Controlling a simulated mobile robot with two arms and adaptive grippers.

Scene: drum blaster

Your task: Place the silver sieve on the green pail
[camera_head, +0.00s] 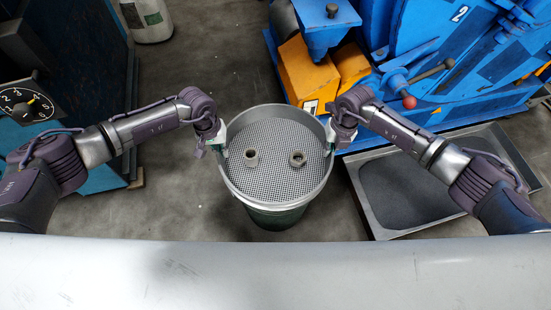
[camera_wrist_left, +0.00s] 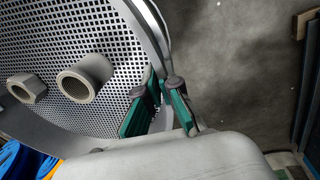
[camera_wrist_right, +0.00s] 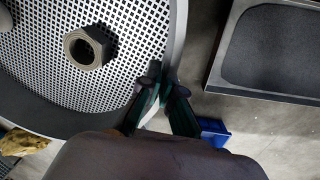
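The silver sieve (camera_head: 275,165) is round, with a perforated floor and a grey rim, and two metal nut-like parts lie in it. The dark green pail (camera_head: 276,217) shows beneath the sieve's near edge; the rest is hidden, so I cannot tell whether the sieve rests on it. My left gripper (camera_head: 221,148) is at the sieve's left rim; in the left wrist view its green fingers (camera_wrist_left: 166,88) close on the rim from both sides. My right gripper (camera_head: 333,142) is at the right rim; in the right wrist view its fingers (camera_wrist_right: 160,86) also straddle and pinch the rim.
A grey tray with dark contents (camera_head: 405,190) lies on the floor to the right. A blue machine (camera_head: 450,60) with yellow blocks (camera_head: 308,75) stands behind. A gauge (camera_head: 27,105) and blue cabinet are at left. A white container (camera_head: 148,18) stands at back left.

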